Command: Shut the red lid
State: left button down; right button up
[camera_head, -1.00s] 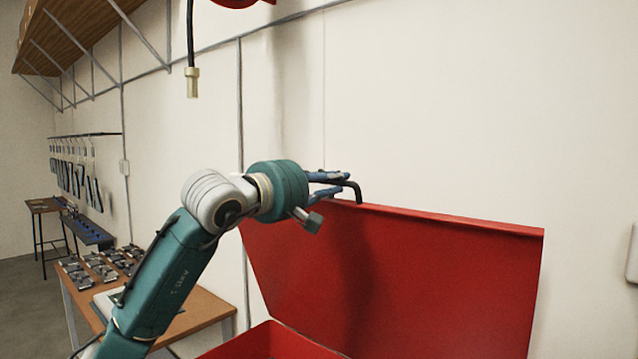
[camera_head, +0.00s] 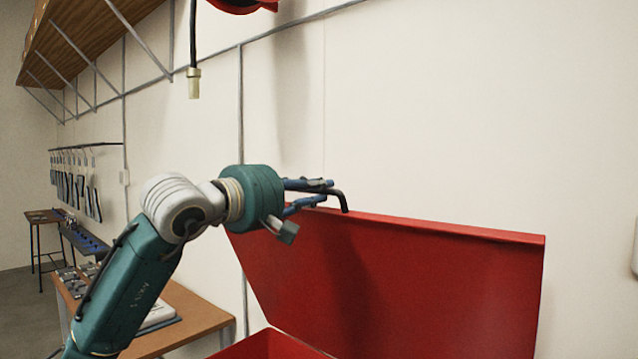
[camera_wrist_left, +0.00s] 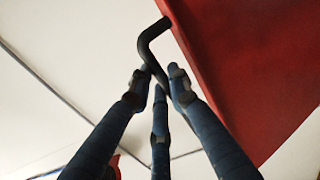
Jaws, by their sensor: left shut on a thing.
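The red lid (camera_head: 420,285) stands raised and open at the back of the red box (camera_head: 268,346), against the white wall. In the left wrist view the lid (camera_wrist_left: 245,70) fills the upper right. My left gripper (camera_head: 325,192) is at the lid's upper left corner. It is shut on a black bent rod (camera_head: 341,199), which hooks down by the lid's top edge. In the left wrist view the rod (camera_wrist_left: 150,42) runs between the blue fingers (camera_wrist_left: 158,85). I cannot tell whether the rod touches the lid. My right gripper is not in view.
A wooden table (camera_head: 190,308) with small parts and a book stands at the left, behind my left arm. A hose with a brass end (camera_head: 194,84) hangs above. A wooden shelf (camera_head: 85,35) is at the upper left.

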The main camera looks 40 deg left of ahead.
pick_arm(q)
jog(key=s+f+b, duration=0.4)
jog(key=s+b, duration=0.2)
jog(key=s, duration=0.1)
jog(key=shift+a, duration=0.3)
